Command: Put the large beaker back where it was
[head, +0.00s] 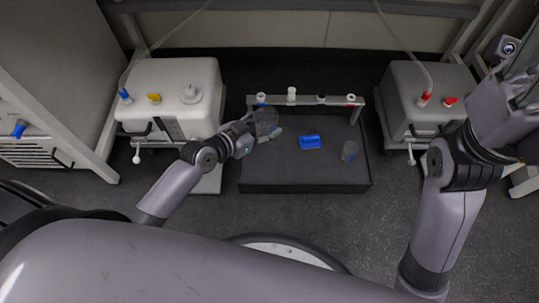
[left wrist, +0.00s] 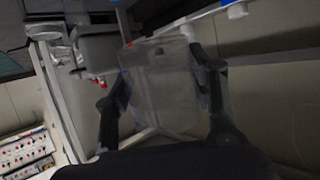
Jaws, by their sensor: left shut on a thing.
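The large beaker (head: 266,122), clear and see-through, is held over the left back part of the dark bench (head: 290,185). My left gripper (head: 250,130) is shut on it. In the left wrist view the beaker (left wrist: 163,88) fills the space between the two dark fingers of the left gripper (left wrist: 163,95), one on each side. It looks empty. I cannot tell its height above the bench. My right gripper (head: 520,95) is at the right edge of the head view, partly cut off, away from the bench; its fingers are unclear.
A blue block (head: 309,142) and a smaller clear beaker (head: 349,151) stand on the bench. A grey rail rack (head: 305,100) with several caps spans its back. White box units stand at left (head: 170,95) and right (head: 425,95). The bench's front left is clear.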

